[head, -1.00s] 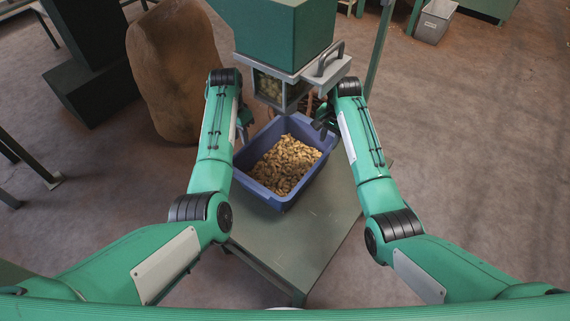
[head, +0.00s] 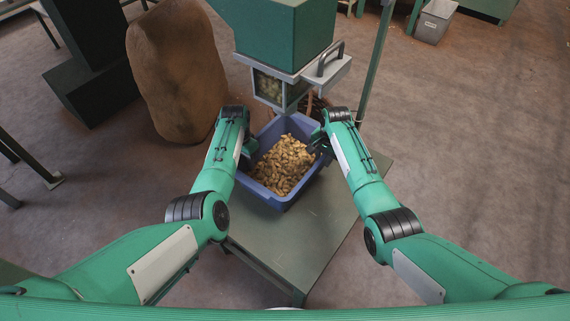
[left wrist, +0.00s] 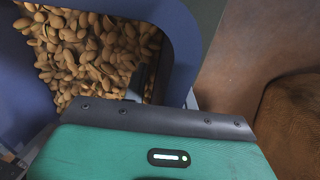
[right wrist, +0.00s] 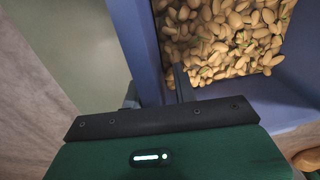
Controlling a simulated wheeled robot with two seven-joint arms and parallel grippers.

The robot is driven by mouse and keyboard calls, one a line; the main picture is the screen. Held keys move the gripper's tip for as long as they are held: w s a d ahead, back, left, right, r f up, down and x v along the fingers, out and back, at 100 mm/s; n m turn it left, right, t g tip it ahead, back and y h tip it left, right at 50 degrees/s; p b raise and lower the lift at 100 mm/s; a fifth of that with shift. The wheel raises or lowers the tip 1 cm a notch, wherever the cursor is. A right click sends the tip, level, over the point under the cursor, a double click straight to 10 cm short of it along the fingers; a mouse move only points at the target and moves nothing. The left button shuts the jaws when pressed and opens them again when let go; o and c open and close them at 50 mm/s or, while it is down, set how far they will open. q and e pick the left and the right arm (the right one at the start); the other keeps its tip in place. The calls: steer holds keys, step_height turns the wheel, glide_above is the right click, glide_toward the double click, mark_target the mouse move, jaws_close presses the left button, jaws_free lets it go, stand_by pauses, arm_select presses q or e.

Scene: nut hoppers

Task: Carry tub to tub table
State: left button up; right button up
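The blue tub (head: 284,203) holds a heap of tan nuts (head: 284,165) and stands on a green table (head: 310,230), below a hopper's outlet. My left gripper (head: 250,149) is at the tub's left wall. In the left wrist view one dark finger (left wrist: 135,80) is inside the wall, over the nuts, with a gap to the wall; the other finger is hidden. My right gripper (head: 320,143) is at the right wall. In the right wrist view its fingers (right wrist: 156,90) straddle the wall, with a gap on the inner side. Both look open. I cannot tell which table is the tub table.
The green hopper (head: 280,35) with its grey outlet (head: 283,85) hangs close over the tub's far end. A large brown sack (head: 178,75) stands at the left. A grey bin (head: 433,22) stands far right. Floor is clear at the right.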

arm_select(q)
steer(key=c, duration=0.6)
arm_select(e)
steer(key=c, duration=0.6)
arm_select(q)
steer(key=shift+d, duration=0.15)
jaws_close()
arm_select(e)
steer(key=shift+a, duration=0.15)
jaws_close()
